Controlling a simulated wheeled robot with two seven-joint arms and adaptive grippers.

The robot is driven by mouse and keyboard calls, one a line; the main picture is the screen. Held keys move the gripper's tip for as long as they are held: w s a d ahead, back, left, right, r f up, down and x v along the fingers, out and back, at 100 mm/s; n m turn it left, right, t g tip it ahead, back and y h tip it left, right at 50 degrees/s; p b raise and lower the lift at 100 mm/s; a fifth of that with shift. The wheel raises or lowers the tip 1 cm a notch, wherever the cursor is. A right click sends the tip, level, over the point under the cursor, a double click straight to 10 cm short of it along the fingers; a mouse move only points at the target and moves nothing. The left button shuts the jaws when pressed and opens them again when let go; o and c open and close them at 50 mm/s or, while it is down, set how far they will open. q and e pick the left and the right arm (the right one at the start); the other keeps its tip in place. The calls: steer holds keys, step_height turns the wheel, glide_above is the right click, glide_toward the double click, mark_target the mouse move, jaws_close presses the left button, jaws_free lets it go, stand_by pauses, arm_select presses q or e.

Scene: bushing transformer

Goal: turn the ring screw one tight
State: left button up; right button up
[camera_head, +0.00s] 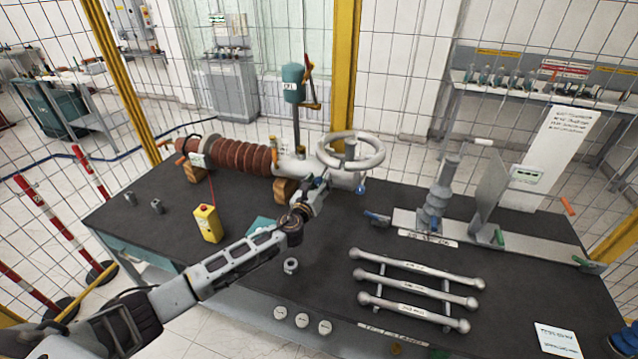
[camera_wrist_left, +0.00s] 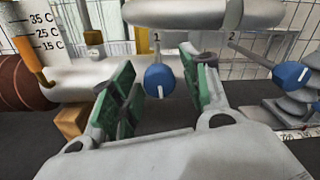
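The ring screw marked 1 shows in the left wrist view as a blue round knob (camera_wrist_left: 160,81) with a white line, under the pale metal body. My left gripper (camera_wrist_left: 157,66) is open there, its green-padded fingers on either side of the knob in the picture. I see no clear contact, and the depth between them is hard to judge. A second blue knob (camera_wrist_left: 291,75), marked 2, is to the right. In the head view my left gripper (camera_head: 312,197) is at the transformer's pale end, below the large ring (camera_head: 350,151), and partly hides the first knob. My right gripper is not in view.
The brown ribbed bushing (camera_head: 240,155) extends left on the dark table (camera_head: 240,222). A yellow box (camera_head: 208,224), a small metal nut (camera_head: 290,265) and several grey rods (camera_head: 415,283) lie around. A grey stand (camera_head: 435,195) is at right. Mesh fencing is behind.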

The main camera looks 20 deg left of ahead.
arm_select(q)
steer(key=shift+s+r, duration=0.1)
stand_by(0.3)
steer(key=s, duration=1.1)
steer(key=shift+s+a, duration=0.35)
steer(key=shift+a, duration=0.1)
stand_by(0.5)
